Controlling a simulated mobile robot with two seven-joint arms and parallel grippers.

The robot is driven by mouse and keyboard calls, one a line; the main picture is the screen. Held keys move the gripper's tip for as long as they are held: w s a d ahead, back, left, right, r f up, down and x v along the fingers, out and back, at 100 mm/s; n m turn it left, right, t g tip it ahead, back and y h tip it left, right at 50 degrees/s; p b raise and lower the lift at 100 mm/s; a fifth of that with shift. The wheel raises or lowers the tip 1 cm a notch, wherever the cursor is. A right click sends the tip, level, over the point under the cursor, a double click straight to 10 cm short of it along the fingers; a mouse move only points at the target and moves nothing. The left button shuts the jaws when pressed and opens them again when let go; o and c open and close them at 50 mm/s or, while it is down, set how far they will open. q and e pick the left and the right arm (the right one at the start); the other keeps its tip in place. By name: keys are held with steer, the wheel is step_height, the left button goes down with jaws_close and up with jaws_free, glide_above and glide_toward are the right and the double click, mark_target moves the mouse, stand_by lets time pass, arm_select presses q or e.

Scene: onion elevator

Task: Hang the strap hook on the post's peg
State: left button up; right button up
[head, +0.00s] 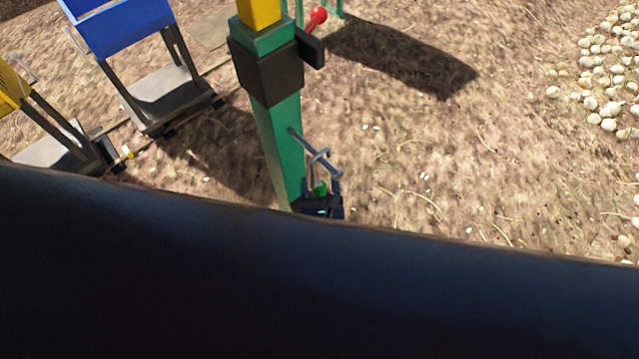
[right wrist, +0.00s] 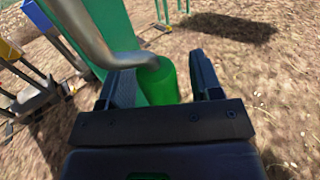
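The green post (head: 279,135) stands upright, with a thin grey peg (head: 302,140) sticking out low on its right side. The grey metal strap hook (head: 313,165) is at the peg, its bend crossing it in the head view; I cannot tell whether it rests on it. The hook's green grip also shows in the right wrist view (right wrist: 160,85), with the bent grey rod above it. My right gripper (head: 321,194) has its fingers on both sides of this green grip and holds it close to the post. My left gripper is not in view.
A black collar (head: 267,73) and a dark block surround the upper post. A blue cart (head: 125,30) and a yellow cart (head: 10,88) stand at left. A pile of onions (head: 606,75) lies at right. A large dark shape of my own covers the lower head view.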

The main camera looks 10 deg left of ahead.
steer(key=v, duration=1)
steer(key=shift+s+b, duration=0.35)
steer(key=shift+s, duration=0.05)
steer(key=w+d+r+m+g, duration=0.1)
steer(key=w+d+m+g, duration=0.3)
steer(key=m, duration=1)
steer(key=w+d+m+g, duration=0.1)
steer(key=w+d+m, duration=0.45)
steer(key=m, duration=0.85)
steer(key=s+d+m+h, duration=0.2)
steer(key=s+d+m, duration=0.2)
steer(key=d, duration=0.7)
steer(key=s+d+f+m+h, duration=0.1)
steer(key=s+d+m, duration=0.4)
steer(key=d, duration=0.6)
steer(key=shift+d+m+h, duration=0.15)
steer(key=shift+m+h, duration=0.25)
steer(key=shift+h, duration=0.4)
